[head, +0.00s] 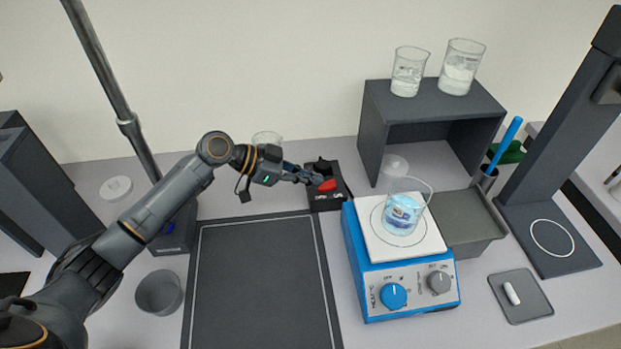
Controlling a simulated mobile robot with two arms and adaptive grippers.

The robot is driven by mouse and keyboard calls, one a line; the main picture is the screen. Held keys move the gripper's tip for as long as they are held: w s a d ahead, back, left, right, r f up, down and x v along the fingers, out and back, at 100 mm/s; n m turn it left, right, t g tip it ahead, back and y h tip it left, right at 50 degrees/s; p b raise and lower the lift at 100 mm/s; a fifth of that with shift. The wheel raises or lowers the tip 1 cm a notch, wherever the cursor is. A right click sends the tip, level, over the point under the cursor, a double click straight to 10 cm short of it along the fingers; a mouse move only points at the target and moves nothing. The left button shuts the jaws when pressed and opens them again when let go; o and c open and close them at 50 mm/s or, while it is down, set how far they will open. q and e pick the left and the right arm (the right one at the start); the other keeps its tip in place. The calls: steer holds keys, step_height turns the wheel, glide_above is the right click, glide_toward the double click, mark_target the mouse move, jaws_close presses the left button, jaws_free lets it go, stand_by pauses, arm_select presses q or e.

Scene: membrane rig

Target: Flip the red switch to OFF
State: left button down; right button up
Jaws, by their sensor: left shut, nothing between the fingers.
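The red switch (328,186) sits on a small black box (327,203) at the back middle of the table. My left gripper (318,180) is shut and empty, with its fingertips right at the red switch. I cannot tell whether the fingertips touch it. The gripper covers part of the box, and the switch's ON or OFF position cannot be read. My right gripper is not in view.
A blue hotplate stirrer (438,295) with a beaker (405,206) stands right of the switch box. A dark mat (262,285) lies in front. A grey shelf (375,140) bears two beakers. A clear beaker (267,139) stands behind my left gripper.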

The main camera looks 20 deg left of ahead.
arm_select(q)
steer(key=shift+a, duration=0.15)
steer(key=v, duration=0.7)
steer(key=shift+s+r, duration=0.1)
steer(key=shift+r, duration=0.05)
step_height(320, 180, up, 13)
steer(key=p, duration=0.8)
stand_by(0.5)
